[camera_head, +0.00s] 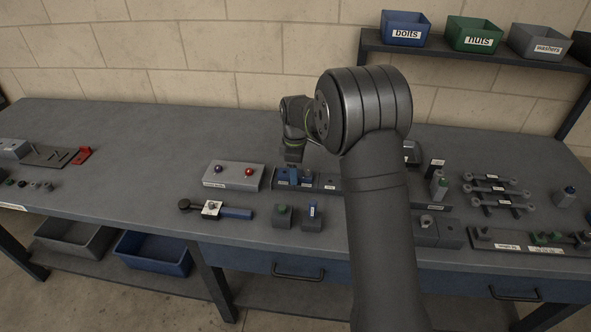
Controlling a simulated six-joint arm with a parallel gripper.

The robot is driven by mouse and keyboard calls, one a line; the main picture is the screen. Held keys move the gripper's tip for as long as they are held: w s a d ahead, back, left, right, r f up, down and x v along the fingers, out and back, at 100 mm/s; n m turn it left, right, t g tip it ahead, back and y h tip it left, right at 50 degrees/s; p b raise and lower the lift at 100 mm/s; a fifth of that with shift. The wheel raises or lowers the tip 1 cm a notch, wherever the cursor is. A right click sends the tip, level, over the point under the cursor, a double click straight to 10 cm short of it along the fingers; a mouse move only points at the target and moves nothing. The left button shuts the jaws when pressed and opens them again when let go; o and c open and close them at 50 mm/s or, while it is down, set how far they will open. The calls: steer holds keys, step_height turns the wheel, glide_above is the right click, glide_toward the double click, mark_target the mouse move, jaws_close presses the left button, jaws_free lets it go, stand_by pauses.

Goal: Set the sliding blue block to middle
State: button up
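A dark rail (325,184) lies on the workbench in the middle of the view, with small labels along its front edge. Small blue parts stand at its left part, and the sliding blue block (294,175) seems to be among them; the picture is too small to tell its edges exactly. My gripper (293,161) points down directly over this part of the rail, at or just above the blue block. The fingers are too small and dark to tell whether they are open, shut or touching the block. My arm hides the rail's right end.
Several fixtures crowd the right. The bench's left middle is clear.

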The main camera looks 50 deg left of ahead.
mark_target(318, 180)
jaws_close()
steer(key=w+d, duration=0.5)
steer(key=shift+o, duration=1.6)
jaws_free()
steer(key=shift+r, duration=0.1)
step_height(318, 180, up, 17)
